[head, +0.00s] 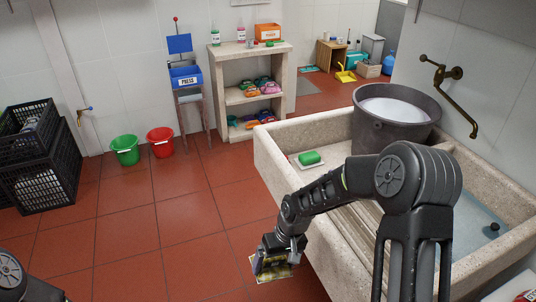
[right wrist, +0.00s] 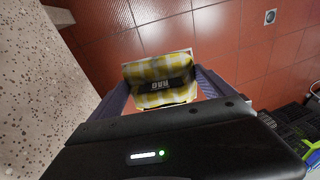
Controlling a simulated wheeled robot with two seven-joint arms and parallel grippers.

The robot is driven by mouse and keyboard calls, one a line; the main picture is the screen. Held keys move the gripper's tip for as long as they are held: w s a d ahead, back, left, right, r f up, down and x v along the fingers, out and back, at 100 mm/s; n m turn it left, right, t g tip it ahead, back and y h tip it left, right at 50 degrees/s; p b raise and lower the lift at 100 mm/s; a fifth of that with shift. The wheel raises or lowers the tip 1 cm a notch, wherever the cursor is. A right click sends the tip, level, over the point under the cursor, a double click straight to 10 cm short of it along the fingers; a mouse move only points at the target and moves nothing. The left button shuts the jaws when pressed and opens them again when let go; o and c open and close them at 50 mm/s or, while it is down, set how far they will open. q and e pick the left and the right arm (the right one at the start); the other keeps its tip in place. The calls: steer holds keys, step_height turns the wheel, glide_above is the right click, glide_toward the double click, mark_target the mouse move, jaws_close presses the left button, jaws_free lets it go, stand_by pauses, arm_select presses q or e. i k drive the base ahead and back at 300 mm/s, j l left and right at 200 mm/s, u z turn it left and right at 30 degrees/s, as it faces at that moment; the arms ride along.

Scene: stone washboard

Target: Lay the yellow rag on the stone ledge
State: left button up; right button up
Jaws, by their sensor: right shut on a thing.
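The yellow rag (head: 274,271) is a yellow-and-white checked cloth with a dark band across it, clearer in the right wrist view (right wrist: 150,71). My right gripper (head: 270,260) is shut on it and holds it over the red floor, just left of the stone washboard sink. The sink's pale speckled stone ledge (head: 277,180) runs along its left side, to the right of the gripper. Speckled stone (right wrist: 45,80) also fills the left of the right wrist view. My left gripper is out of view.
A green soap (head: 310,157) on a white dish and a large grey tub (head: 395,135) stand on the sink. Water lies in the right basin (head: 475,215). Green (head: 125,150) and red (head: 160,142) buckets stand by the wall. The tiled floor between is clear.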

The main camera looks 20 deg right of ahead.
mark_target(226, 50)
steer(key=i, duration=1.8)
steer(key=i+l, duration=0.1)
steer(key=i, duration=1.7)
steer(key=i+u, duration=0.1)
steer(key=i, duration=1.7)
